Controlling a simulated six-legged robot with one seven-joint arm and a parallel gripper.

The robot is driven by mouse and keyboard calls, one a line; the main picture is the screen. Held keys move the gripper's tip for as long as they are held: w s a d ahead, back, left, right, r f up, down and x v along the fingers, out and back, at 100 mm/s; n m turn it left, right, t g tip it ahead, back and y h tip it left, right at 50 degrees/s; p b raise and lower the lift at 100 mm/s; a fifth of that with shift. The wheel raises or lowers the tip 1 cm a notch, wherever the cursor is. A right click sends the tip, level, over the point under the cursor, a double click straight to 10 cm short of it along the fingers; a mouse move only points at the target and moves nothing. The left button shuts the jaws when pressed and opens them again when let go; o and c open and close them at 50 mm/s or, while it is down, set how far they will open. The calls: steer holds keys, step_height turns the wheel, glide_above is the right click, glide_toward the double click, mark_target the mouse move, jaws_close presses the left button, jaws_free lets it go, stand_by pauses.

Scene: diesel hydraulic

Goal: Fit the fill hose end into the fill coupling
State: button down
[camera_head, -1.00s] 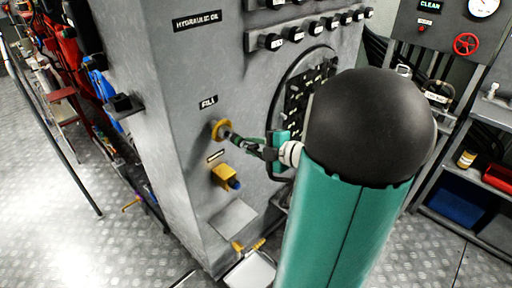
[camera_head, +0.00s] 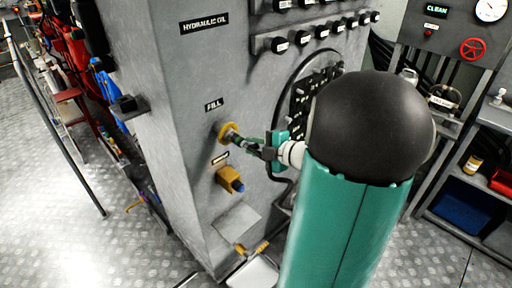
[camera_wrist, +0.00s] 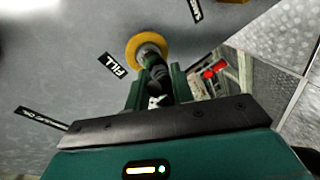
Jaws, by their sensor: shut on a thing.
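The fill coupling is a yellow ring (camera_head: 228,133) on the grey cabinet's face, below the FILL label (camera_head: 214,105). It also shows in the wrist view (camera_wrist: 132,50), above and ahead of my fingers. My gripper (camera_head: 250,145) is in front of the coupling, and its two fingers (camera_wrist: 157,86) are shut on the dark fill hose end (camera_wrist: 153,68). The hose end points at the coupling, and its grey tip overlaps the ring's middle in the wrist view. I cannot tell how deep it sits in the coupling. My arm hides part of the cabinet in the head view.
A yellow block with a blue tip (camera_head: 229,179) juts from the cabinet below the coupling. A row of black knobs (camera_head: 318,33) and a dark round panel are above and right. Shelves (camera_head: 461,190) stand at the right. Open metal floor (camera_head: 60,235) lies left.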

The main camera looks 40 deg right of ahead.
steer(key=c, duration=1.1)
jaws_free()
steer(key=v, duration=1.3)
steer(key=shift+s+d+r, duration=0.15)
steer(key=shift+s, duration=0.2)
